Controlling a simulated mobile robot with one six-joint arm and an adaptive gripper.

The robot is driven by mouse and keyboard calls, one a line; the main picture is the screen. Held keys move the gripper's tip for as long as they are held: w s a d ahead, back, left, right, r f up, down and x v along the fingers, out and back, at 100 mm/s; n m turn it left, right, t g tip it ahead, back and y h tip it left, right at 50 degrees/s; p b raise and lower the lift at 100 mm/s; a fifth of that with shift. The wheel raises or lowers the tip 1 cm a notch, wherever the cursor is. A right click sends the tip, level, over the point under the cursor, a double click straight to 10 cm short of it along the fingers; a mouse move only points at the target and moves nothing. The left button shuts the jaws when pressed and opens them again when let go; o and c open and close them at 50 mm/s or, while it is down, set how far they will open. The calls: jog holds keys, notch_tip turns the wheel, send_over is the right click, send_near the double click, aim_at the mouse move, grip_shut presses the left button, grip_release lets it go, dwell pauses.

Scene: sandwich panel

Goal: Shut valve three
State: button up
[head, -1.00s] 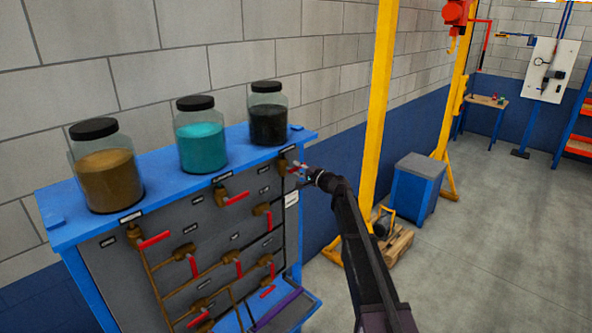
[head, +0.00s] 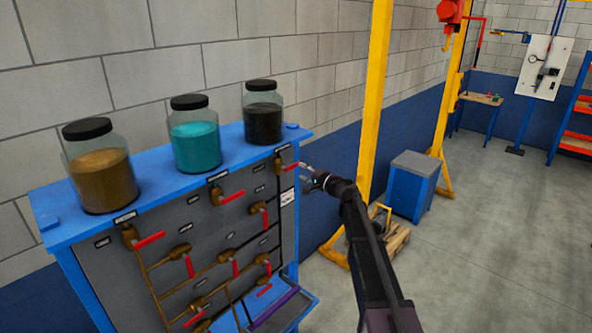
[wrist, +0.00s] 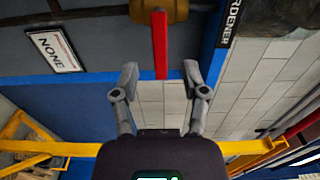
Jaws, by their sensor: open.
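The blue-framed panel (head: 115,265) carries several brass valves with red handles. The top-right valve (head: 279,164), below the dark jar, is the one nearest my gripper (head: 306,172). Its red handle (head: 290,167) points out to the right, toward my gripper. In the wrist view, the brass body (wrist: 158,10) is at the top and the red handle (wrist: 160,42) hangs straight down. The handle's end reaches the gap between my open fingertips (wrist: 160,72); contact cannot be told. The valve numbers are too small to read, so I cannot confirm which is valve three.
Brown (head: 98,180), teal (head: 194,147) and dark (head: 262,122) jars stand on the panel top. A yellow post (head: 376,100) and blue cabinet (head: 408,188) stand right of my arm. Open floor (head: 490,220) lies farther right.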

jog(key=v, duration=0.6)
jog(key=shift+s, duration=0.2)
jog(key=shift+d, duration=0.15)
jog(key=s+d+f+n+g+h+b, duration=0.1)
jog(key=s+f+n+g+h+b, duration=0.65)
jog(key=s+f, duration=1.35)
jog(key=s+d+f+g+h+b, duration=0.4)
jog(key=s+d+f+b, duration=0.6)
jog(key=s+f, duration=0.5)
jog(key=shift+s+d+f+h, duration=0.3)
jog(key=shift+s+d+h, duration=0.15)
jog(key=shift+d+h, duration=0.6)
